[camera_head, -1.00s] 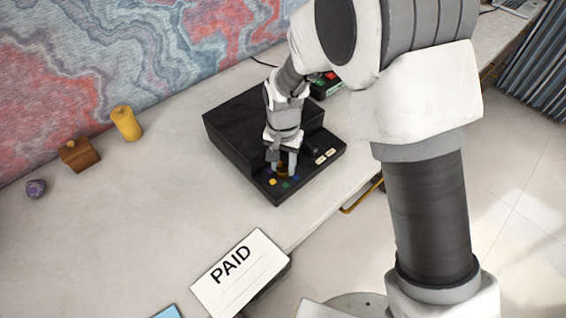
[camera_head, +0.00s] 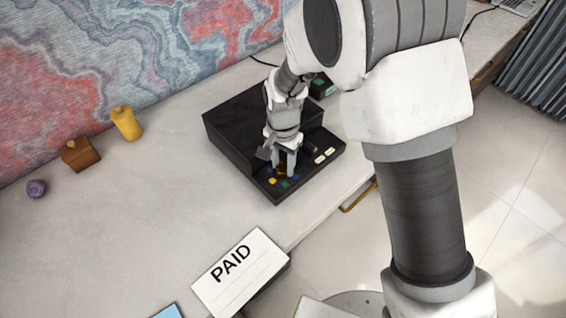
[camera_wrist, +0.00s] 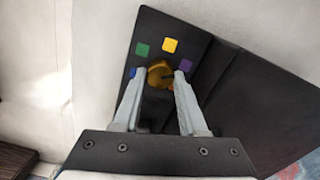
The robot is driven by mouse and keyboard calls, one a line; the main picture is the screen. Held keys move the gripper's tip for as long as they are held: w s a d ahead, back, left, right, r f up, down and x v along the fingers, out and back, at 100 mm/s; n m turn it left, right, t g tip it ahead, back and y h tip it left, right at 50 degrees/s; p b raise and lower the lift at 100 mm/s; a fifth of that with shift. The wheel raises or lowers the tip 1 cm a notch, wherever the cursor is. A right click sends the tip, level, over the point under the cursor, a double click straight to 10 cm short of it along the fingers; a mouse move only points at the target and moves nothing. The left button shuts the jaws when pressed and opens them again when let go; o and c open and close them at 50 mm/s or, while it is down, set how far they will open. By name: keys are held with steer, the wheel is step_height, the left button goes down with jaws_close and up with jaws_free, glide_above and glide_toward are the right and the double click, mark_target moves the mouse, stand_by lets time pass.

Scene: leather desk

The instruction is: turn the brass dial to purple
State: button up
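The brass dial (camera_wrist: 159,74) is a round golden knob on a black control box (camera_head: 320,160), ringed by coloured squares. In the wrist view, green (camera_wrist: 142,49) and yellow (camera_wrist: 169,45) lie beyond the dial, purple (camera_wrist: 185,65) is to its right, and blue (camera_wrist: 132,73) is to its left, partly covered by a finger. My gripper (camera_wrist: 157,79) has its fingers apart, one on each side of the dial, with a visible gap on the left. I cannot tell whether the right finger touches it. A dark mark shows on the dial's right part; its exact pointing is unclear.
Two pale buttons (camera_head: 325,155) sit on the box right of my gripper. A PAID card (camera_head: 240,275) lies at the front edge. A yellow cylinder (camera_head: 126,123), a brown block (camera_head: 80,155) and a purple lump (camera_head: 36,188) stand left. The desk between is clear.

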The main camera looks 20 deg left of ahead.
mark_target(283, 167)
steer(key=o, duration=0.4)
step_height(283, 167, up, 17)
steer(key=shift+r+p, duration=0.2)
steer(key=shift+p, duration=0.95)
